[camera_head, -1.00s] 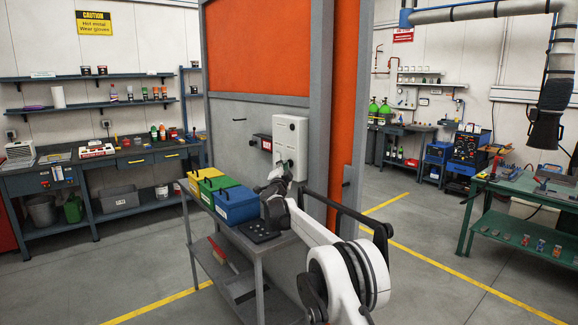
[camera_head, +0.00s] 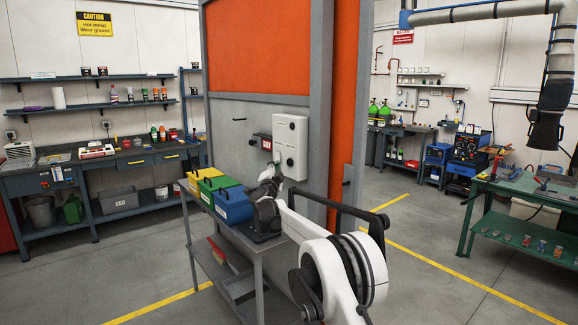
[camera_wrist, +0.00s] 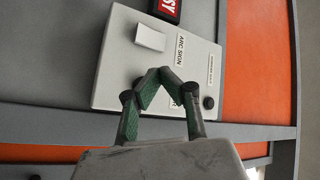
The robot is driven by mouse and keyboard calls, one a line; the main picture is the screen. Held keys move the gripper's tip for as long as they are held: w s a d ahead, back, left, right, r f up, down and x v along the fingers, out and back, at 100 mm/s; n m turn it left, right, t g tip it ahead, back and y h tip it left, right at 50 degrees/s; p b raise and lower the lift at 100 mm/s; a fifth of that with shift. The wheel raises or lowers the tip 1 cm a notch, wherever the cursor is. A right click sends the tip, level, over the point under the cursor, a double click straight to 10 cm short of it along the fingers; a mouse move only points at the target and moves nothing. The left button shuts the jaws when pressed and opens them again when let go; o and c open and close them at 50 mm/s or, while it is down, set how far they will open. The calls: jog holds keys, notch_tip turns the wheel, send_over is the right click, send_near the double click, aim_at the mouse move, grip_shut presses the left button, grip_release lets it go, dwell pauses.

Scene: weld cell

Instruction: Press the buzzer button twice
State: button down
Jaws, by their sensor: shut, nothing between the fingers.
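A pale control box (camera_head: 290,140) is mounted on the grey panel below the orange screen. It also shows in the wrist view (camera_wrist: 120,70), turned sideways, with an "ARC SIGN" label (camera_wrist: 180,47), a blank white plate (camera_wrist: 150,37) and a dark round knob (camera_wrist: 208,102). My gripper (camera_wrist: 160,73) is shut and empty, its green-padded fingertips together in front of the box. The fingers partly hide another label, and I cannot make out which control is the buzzer button. In the head view my gripper (camera_head: 279,170) is at the box's lower left. I cannot tell whether it touches.
A lit red sign (camera_head: 264,142) is left of the box. Below, a small grey table (camera_head: 262,252) carries yellow, green and blue boxes (camera_head: 234,205), close to my arm. A workbench (camera_head: 120,160) stands at left, a green table (camera_head: 520,197) at right.

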jog(key=shift+s+a, duration=0.75)
jog(key=shift+a, duration=0.05)
jog(key=s+d+r+n+g+y, duration=0.2)
jog(key=s+d+r+n+y, duration=0.35)
jog(key=s+r, duration=0.55)
jog(key=s+d+r+n+g+y+b, duration=0.1)
jog(key=s+d+r+n+g, duration=0.1)
jog(key=s+d, duration=0.35)
jog(key=s+d+r+n+g, duration=0.1)
jog(key=s+d+n, duration=0.2)
jog(key=s, duration=0.6)
jog(key=s+d+f+g+h, duration=0.1)
jog(key=s+d+f, duration=0.5)
jog(key=s, duration=0.9)
jog(key=s+d+f+n+g+h, duration=0.1)
jog(key=s+d+f+g, duration=0.3)
jog(key=s+f, duration=0.7)
jog(key=s+d+f+n+g+h, duration=0.1)
jog(key=s+d+f, duration=0.8)
jog(key=s, duration=1.1)
jog(key=shift+s+g+h+b, duration=0.25)
jog(key=shift+g+h+b, duration=0.15)
jog(key=shift+g+h, duration=0.65)
